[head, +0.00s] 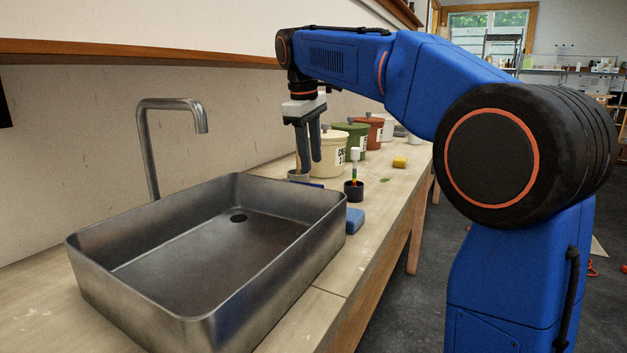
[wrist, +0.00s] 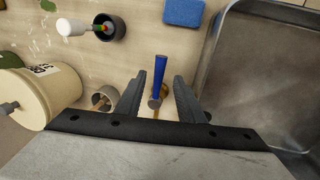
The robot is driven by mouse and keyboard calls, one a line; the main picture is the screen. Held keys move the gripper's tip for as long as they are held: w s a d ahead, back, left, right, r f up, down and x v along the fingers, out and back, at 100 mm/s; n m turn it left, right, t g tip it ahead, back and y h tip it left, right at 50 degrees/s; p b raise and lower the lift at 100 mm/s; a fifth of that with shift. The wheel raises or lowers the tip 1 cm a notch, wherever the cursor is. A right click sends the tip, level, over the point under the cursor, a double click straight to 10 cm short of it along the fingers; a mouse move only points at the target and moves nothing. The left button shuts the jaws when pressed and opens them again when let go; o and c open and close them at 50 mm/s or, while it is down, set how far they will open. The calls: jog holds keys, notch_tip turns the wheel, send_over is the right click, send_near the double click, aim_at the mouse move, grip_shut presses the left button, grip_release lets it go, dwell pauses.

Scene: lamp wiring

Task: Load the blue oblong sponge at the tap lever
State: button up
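The blue sponge (head: 355,220) lies on the bench against the outer right side of the sink. It shows at the top edge of the wrist view (wrist: 184,12), partly cut off. The tap (head: 148,150) stands behind the sink; I cannot make out a lever on it. My gripper (head: 309,168) is above the bench beyond the sink, away from the sponge, pointing down. Its two fingers are apart in the wrist view (wrist: 160,78). A blue-handled tool (wrist: 159,72) with a metal collar shows between and below them; I see no grip on it.
The deep metal sink (head: 200,305) fills the front of the bench. A dark cup (head: 353,191) with a white-topped tool, a small grey cup (wrist: 104,97) and a cream tub (head: 328,155) stand near my gripper.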

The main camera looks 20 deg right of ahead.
jog(key=f, duration=0.4)
jog(key=w+d+f, duration=0.1)
jog(key=f, duration=0.2)
grip_shut()
